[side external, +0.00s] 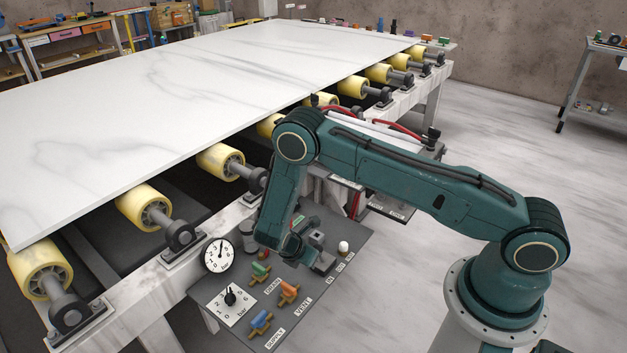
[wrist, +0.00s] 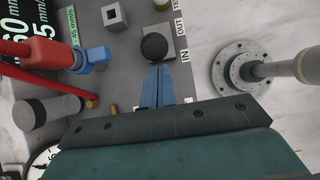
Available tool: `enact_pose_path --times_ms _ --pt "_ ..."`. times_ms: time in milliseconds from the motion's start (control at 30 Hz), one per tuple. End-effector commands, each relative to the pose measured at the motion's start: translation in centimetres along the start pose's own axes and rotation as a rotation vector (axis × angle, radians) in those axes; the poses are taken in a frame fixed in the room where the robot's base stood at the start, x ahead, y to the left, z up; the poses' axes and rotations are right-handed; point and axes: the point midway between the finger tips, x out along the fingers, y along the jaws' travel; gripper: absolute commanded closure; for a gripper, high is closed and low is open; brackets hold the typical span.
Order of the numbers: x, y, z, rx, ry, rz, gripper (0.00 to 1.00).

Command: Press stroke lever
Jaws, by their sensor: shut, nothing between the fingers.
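A black ball knob (wrist: 154,46) stands over a grey block beside the labels IN and OUT in the wrist view. It looks like the stroke lever's end, but its shaft is hidden beneath it. My gripper (wrist: 158,70) has its blue fingers closed together and empty, tips just below the knob in the picture. I cannot tell whether they touch it. In the side view my gripper (side external: 293,256) is low over the grey control panel (side external: 345,285), beside a grey block (side external: 323,260). The ball knob cannot be made out there.
A gauge (side external: 219,254), a dial plate (side external: 238,305) and green (side external: 261,269), orange (side external: 289,290) and blue (side external: 261,321) valve handles crowd the panel. A white-topped knob (side external: 343,248) stands to the right. A stone slab (side external: 190,100) lies on yellow rollers behind.

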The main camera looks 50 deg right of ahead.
Motion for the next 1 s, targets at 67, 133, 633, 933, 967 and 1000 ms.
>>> enact_pose_path --times_ms 67,133,633,933,967,1000 --pt "0.0 0.0 0.0 0.0 0.0 0.0 1.0" --pt "0.0 0.0 0.0 0.0 0.0 0.0 1.0" --pt "-0.1 0.0 0.6 0.002 0.043 0.0 1.0" --pt "0.0 0.0 1.0 0.001 0.072 -0.001 1.0" --pt "0.0 0.0 1.0 0.001 0.075 -0.001 1.0" --pt "0.0 0.0 1.1 0.001 0.08 -0.001 1.0"
